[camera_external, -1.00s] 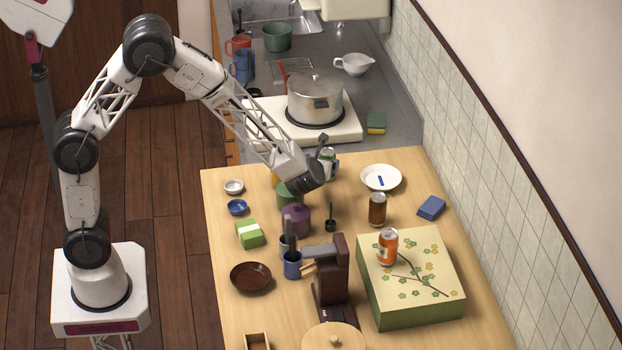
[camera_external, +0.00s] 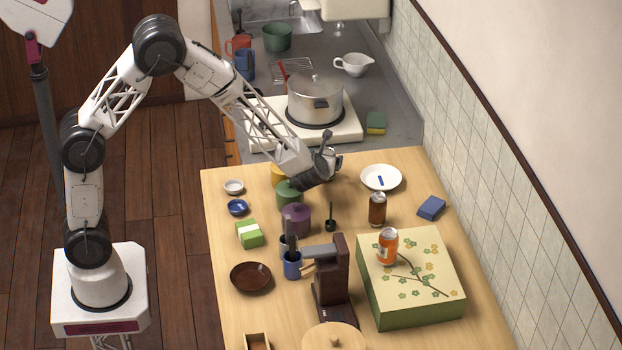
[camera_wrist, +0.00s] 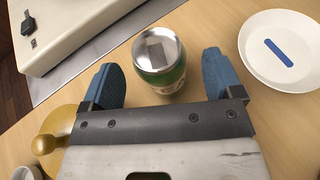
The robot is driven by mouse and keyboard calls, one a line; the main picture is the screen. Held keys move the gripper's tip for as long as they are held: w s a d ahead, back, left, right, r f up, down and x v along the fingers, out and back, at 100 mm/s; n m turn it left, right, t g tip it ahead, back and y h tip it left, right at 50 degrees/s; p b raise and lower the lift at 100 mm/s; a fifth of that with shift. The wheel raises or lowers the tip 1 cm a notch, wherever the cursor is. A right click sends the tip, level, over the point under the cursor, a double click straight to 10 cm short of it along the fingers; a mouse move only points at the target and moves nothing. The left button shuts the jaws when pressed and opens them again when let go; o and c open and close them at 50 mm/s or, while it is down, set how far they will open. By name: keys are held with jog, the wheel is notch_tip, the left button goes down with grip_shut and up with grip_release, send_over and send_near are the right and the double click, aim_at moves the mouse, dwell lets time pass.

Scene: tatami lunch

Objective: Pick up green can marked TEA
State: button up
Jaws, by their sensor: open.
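A green can with a silver top (camera_wrist: 160,65) stands on the table in the wrist view, between and just beyond the fingertips of my gripper (camera_wrist: 162,82). Its label text cannot be read from here. My gripper is open, with one blue finger on each side of the can and a gap to each. In the external view my gripper (camera_external: 328,162) is at the far part of the table, and the can is mostly hidden behind it.
A white plate (camera_external: 381,184) with a blue piece lies right of the can. The stove (camera_external: 262,122) with a steel pot (camera_external: 315,98) is behind. Yellow (camera_wrist: 62,128), green (camera_external: 289,194) and purple (camera_external: 296,217) pots stand nearby. A brown can (camera_external: 377,209) stands to the right.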

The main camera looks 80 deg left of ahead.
jog(key=shift+x, duration=1.55)
jog(key=shift+c, duration=0.2)
jog(key=c, duration=1)
